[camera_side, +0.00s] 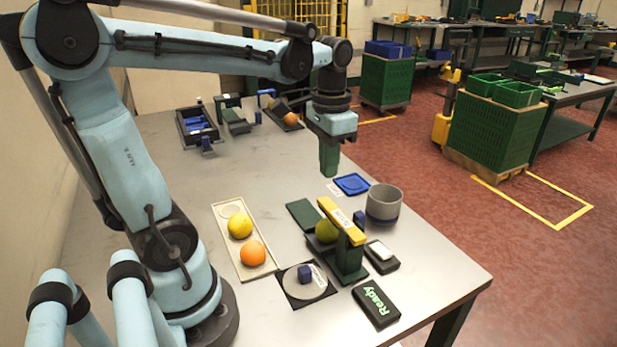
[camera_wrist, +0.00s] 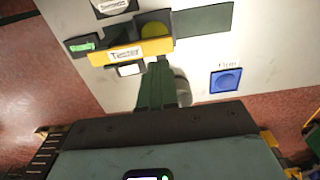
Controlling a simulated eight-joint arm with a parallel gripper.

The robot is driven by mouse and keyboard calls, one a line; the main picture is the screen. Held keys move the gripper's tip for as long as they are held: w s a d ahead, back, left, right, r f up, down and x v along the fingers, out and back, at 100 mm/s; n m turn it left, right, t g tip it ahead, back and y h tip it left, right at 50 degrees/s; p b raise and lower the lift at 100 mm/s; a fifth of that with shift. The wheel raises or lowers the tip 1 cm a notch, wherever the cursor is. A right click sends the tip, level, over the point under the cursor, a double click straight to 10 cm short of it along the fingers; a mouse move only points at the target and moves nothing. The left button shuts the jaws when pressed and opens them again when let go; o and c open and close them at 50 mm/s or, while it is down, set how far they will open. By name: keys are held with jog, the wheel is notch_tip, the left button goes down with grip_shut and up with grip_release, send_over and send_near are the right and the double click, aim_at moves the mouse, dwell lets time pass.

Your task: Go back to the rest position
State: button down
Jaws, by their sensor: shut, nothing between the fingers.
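My gripper (camera_side: 328,160) is shut and empty. In the side view it hangs pointing down above the far right part of the table, behind the blue square dish (camera_side: 352,184). In the wrist view my gripper (camera_wrist: 160,68) shows as joined dark green fingers, with the yellow-topped tester (camera_wrist: 115,57) beyond them and the blue dish (camera_wrist: 226,80) to their right. A yellow-green fruit (camera_side: 327,231) sits in the tester under its yellow bar. A yellow fruit (camera_side: 239,225) and an orange (camera_side: 253,253) lie on the beige tray (camera_side: 221,231).
A grey cup (camera_side: 384,203) stands right of the tester, partly hidden behind the fingers in the wrist view. Another orange (camera_side: 291,118) lies in a chute at the back.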

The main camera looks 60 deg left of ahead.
aim_at(327, 202)
jog(key=d+f+t, duration=0.1)
jog(key=d+t, duration=0.1)
jog(key=d+f+t, duration=0.1)
jog(key=d+t, duration=0.1)
jog(key=s+d+t, duration=0.1)
jog(key=d+t, duration=0.1)
jog(key=d, duration=0.1)
jog(key=shift+f, duration=0.4)
jog(key=shift+d+f+t, duration=0.15)
jog(key=shift+d+t, duration=0.3)
jog(key=shift+t, duration=0.15)
dwell(1.6)
jog(key=shift+w+a+r+g, duration=0.15)
jog(key=shift+a+r+g, duration=0.15)
jog(key=shift+a+g, duration=0.15)
jog(key=a+r+g, duration=0.4)
jog(key=a+g, duration=0.2)
jog(key=a, duration=0.1)
jog(key=shift+w+f, duration=0.2)
jog(key=shift+f, duration=1.35)
jog(key=shift+w+f, duration=0.15)
jog(key=shift+f, duration=1.4)
jog(key=shift+f, duration=0.35)
